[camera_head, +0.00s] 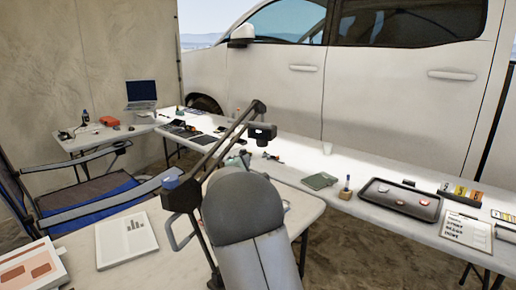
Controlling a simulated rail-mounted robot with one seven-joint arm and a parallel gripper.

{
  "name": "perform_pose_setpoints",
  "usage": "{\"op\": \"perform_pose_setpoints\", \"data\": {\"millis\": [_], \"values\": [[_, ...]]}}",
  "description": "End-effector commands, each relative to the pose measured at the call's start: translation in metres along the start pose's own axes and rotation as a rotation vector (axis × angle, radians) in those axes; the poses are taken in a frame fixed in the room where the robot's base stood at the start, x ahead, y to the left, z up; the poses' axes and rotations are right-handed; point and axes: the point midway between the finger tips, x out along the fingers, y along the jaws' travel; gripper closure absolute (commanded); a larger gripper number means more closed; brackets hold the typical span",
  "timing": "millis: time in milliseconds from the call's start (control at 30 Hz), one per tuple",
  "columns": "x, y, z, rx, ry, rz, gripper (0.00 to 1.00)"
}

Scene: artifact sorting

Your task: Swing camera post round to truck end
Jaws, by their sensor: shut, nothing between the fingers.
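The camera post is a black jointed stand. Its thick clamp or joint (181,196) is by the near table, and its boom (222,142) slants up to the right. A small black camera head (262,132) hangs at the boom's upper end, in front of the truck side. The white truck (350,95) stands behind the long table. A grey rounded link of my arm fills the lower middle and covers part of the near table and the post's lower right side. My gripper is not visible, so I cannot tell where it is relative to the post.
The near table (135,212) carries a printed sheet (125,240). A blue folding chair (85,205) stands at left. A laptop (141,91) is far left.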

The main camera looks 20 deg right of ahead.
Motion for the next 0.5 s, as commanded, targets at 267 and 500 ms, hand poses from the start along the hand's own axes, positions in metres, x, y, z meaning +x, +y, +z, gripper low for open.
{"op": "perform_pose_setpoints", "data": {"millis": [267, 500], "values": [[0.053, 0.0, 0.002, 0.003, -0.002, -0.003, 1.0], [0.079, -0.001, 0.002, 0.004, -0.001, -0.004, 1.0]]}}
